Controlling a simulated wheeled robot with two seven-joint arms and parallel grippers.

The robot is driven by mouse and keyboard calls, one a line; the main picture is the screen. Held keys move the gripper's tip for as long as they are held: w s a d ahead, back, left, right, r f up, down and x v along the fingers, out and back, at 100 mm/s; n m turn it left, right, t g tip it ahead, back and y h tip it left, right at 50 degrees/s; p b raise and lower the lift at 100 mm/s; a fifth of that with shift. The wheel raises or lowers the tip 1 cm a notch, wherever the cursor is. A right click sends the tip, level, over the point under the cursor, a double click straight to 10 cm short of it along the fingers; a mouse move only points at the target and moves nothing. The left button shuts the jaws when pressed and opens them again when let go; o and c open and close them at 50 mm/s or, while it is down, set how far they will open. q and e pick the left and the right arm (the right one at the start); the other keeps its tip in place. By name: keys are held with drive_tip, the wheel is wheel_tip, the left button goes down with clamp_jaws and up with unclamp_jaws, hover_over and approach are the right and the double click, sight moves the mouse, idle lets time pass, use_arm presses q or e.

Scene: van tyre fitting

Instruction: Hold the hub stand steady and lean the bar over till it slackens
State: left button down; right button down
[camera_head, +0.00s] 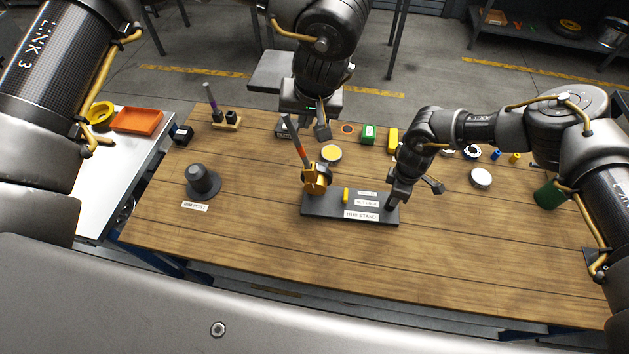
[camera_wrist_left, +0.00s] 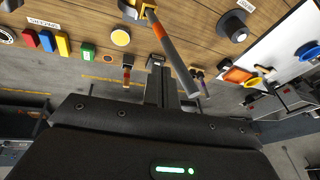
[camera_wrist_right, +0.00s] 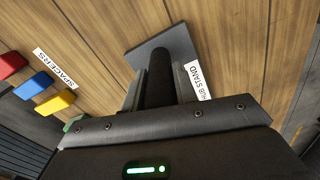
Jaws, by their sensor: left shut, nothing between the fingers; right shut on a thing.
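The hub stand (camera_head: 375,216), a dark labelled plate, lies on the wooden table. A yellow hub piece (camera_head: 316,182) is at its left end. The bar (camera_head: 299,148), grey with an orange band, rises from that piece, tilted to the left and away. In the left wrist view the bar (camera_wrist_left: 178,62) passes beside my left gripper (camera_wrist_left: 160,72). My left gripper (camera_head: 322,134) is shut and empty, right of the bar; I cannot tell if they touch. My right gripper (camera_head: 393,200) is shut on the stand's dark post (camera_wrist_right: 158,84) at the right end; its fingers partly hide the post.
A dark round post (camera_head: 203,180) stands at the left. A yellow-topped disc (camera_head: 331,153), a green block (camera_head: 368,134) and a yellow block (camera_head: 393,140) lie behind the stand. A white disc (camera_head: 481,177) is at the right. The table's front is clear.

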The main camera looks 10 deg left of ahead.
sight(286, 118)
use_arm(q)
drive_tip(key=shift+a, duration=0.15)
idle(0.3)
drive_tip(key=shift+a+f, duration=0.3)
drive_tip(key=shift+a, duration=0.6)
drive_tip(key=shift+s+a, duration=0.1)
drive_tip(key=shift+a, duration=0.05)
drive_tip(key=shift+a+f, duration=0.25)
drive_tip(key=shift+a, duration=0.65)
drive_tip(key=shift+a+f, duration=0.3)
drive_tip(key=shift+a, duration=0.7)
drive_tip(key=shift+s+a+f, duration=0.15)
drive_tip(key=shift+a+f, duration=0.3)
drive_tip(key=shift+a, duration=0.4)
